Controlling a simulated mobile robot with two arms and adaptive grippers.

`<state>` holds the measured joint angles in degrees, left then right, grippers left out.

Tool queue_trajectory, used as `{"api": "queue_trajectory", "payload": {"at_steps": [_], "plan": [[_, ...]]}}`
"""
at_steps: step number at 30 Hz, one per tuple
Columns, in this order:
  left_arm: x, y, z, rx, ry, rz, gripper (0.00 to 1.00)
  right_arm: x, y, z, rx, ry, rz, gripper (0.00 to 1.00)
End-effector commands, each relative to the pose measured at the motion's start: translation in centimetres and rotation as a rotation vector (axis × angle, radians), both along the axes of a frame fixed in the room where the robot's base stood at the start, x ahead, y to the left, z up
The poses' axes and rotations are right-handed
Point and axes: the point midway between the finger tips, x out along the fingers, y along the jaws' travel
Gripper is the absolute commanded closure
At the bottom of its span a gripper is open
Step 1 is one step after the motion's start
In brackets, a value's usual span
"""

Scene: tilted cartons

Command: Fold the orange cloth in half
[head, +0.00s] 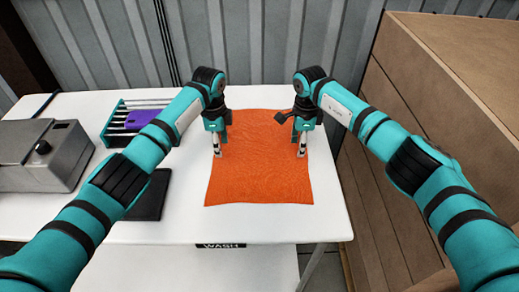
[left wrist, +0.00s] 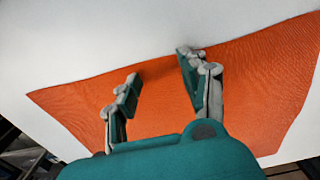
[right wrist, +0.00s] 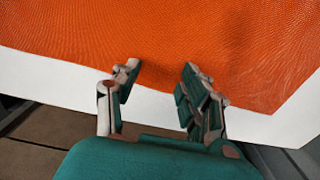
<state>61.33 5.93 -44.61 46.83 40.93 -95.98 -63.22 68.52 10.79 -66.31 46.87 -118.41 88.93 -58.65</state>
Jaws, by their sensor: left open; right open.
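The orange cloth (head: 258,180) lies flat and spread out on the white table. My left gripper (head: 218,154) is over the left part of the cloth, pointing down, open and empty. In the left wrist view its fingers (left wrist: 158,84) stand apart over the cloth (left wrist: 245,85), near one edge. My right gripper (head: 301,153) is over the cloth's right edge, open and empty. In the right wrist view its fingers (right wrist: 158,84) stand apart near an edge of the cloth (right wrist: 200,35). I cannot tell whether the fingertips touch the cloth.
The white table (head: 180,222) is bare around the cloth's front. A rack with a purple item (head: 142,117), a dark flat object (head: 152,195) and a grey machine (head: 42,155) are on the left. Large brown cartons (head: 440,90) stand close on the right. A corrugated wall (head: 270,50) is behind.

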Motion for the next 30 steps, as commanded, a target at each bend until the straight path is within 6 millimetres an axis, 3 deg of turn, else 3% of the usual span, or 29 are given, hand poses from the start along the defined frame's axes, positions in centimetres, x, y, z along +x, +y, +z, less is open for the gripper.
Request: {"api": "queue_trajectory", "payload": {"at_steps": [14, 30], "plan": [[-0.02, -0.01, -0.19, 0.000, 0.001, 0.000, 0.56, -0.02, 0.04, -0.37, 0.001, 0.001, 0.000, 0.56], [-0.05, 0.00, -0.38, 0.000, 0.001, 0.000, 0.92, -0.09, 0.00, -0.64, 0.000, 0.003, 0.000, 0.92]]}}
